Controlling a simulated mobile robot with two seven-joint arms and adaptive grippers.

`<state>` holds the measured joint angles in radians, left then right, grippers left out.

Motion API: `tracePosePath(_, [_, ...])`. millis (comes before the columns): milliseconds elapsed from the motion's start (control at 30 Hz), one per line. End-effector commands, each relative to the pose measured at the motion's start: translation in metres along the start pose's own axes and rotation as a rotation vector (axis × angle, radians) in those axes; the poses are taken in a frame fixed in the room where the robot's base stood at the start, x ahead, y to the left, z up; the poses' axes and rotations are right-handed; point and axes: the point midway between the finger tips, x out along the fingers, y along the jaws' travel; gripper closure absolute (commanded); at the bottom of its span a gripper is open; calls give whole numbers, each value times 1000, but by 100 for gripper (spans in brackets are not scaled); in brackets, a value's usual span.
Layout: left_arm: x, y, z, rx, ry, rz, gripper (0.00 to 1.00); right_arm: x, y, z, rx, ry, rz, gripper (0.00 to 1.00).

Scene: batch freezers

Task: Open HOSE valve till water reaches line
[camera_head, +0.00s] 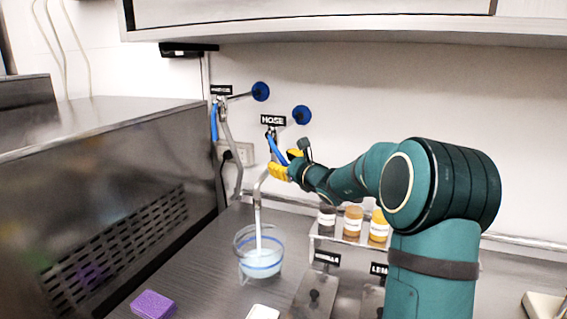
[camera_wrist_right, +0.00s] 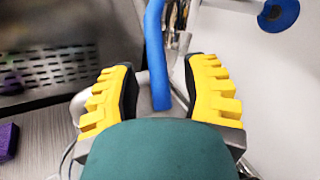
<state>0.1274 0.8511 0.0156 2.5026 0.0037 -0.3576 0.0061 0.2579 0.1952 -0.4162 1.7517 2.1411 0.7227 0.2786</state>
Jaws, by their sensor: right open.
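The HOSE valve's blue handle (camera_head: 276,149) is on the back wall under the HOSE label (camera_head: 273,120). My right gripper (camera_head: 286,164) is at the handle with its yellow fingers open. In the right wrist view the blue handle (camera_wrist_right: 155,50) lies between the spread fingers (camera_wrist_right: 161,72), with gaps at both sides. A pale stream (camera_head: 258,222) runs from the spout into a clear round container (camera_head: 236,246) on the counter. Pale bluish water (camera_head: 260,262) stands in its lower part, near a blue line; I cannot tell their exact relation. My left gripper is out of view.
A second labelled valve with a blue handle (camera_head: 214,122) is to the left. A steel machine (camera_head: 110,200) fills the left side. A purple sponge (camera_head: 153,304) lies in front. A rack with several small jars (camera_head: 353,222) stands right of the container, below my right arm.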

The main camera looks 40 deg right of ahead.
Motion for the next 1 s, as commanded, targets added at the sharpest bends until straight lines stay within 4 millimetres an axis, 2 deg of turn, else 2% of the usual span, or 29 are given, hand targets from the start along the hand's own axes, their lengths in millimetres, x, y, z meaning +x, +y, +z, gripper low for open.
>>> tracePosePath(33, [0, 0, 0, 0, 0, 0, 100, 0, 0, 0, 0, 0, 0, 58])
tracePosePath(133, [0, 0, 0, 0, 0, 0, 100, 0, 0, 0, 0, 0, 0, 93])
tracePosePath(167, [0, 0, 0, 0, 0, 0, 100, 0, 0, 0, 0, 0, 0, 100])
tracePosePath(667, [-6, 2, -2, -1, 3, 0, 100, -2, -2, 3, -12, 16, 5, 100])
tracePosePath(867, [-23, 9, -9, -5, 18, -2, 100, -6, -8, 10, -55, 81, 28, 100])
tracePosePath(1000, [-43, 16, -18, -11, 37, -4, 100, -10, -13, 17, -103, 154, 55, 100])
